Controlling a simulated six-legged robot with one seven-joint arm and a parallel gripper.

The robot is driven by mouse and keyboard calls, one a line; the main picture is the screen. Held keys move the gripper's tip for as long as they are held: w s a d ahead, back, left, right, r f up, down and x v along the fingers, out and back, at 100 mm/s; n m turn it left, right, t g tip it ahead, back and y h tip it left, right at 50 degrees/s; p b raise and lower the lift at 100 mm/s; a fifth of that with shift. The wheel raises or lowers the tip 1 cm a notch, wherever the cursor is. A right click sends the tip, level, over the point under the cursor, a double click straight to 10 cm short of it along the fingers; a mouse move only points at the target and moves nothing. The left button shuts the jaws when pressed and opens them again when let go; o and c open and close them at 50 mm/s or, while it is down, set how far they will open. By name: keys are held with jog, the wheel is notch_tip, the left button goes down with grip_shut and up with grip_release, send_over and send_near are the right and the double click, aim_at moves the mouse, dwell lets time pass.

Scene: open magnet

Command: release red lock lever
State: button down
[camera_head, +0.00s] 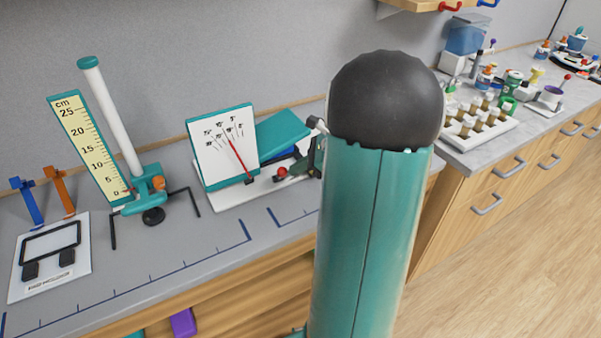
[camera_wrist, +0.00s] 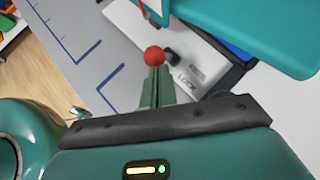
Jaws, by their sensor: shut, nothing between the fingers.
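The red lock lever's round knob (camera_wrist: 154,56) shows in the wrist view just past the fingertips of my gripper (camera_wrist: 157,72). My gripper's green fingers are shut with nothing between them; whether they touch the knob, I cannot tell. The lever's shaft is mostly hidden by the fingers. A "LOCK" label lies on the white base (camera_wrist: 203,62) to the right of the knob. In the head view, the red knob (camera_head: 281,171) is low on the device's white base (camera_head: 235,195), right of the dial panel (camera_head: 222,140). My arm hides part of the device's right side.
A ruler stand (camera_head: 155,200) with a white tube stands left of the device. A white plate with a black frame (camera_head: 50,245) lies at the far left. Bare grey bench with blue marks lies in front. Bottles and a rack (camera_head: 480,125) stand on the right bench.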

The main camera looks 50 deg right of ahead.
jog(key=w+g, duration=0.1)
jog(key=w+r+m+g, duration=0.1)
jog(key=w+g, duration=0.1)
jog(key=shift+d+r+m+g+y, duration=0.25)
jog(key=shift+d+m+g+y, duration=0.05)
jog(key=shift+d, duration=0.1)
jog(key=shift+r, duration=0.1)
jog(key=shift+r, duration=0.7)
jog(key=s+d+r, duration=0.7)
jog(key=r, duration=0.1)
jog(key=shift+s+d+r, duration=0.15)
dwell(0.5)
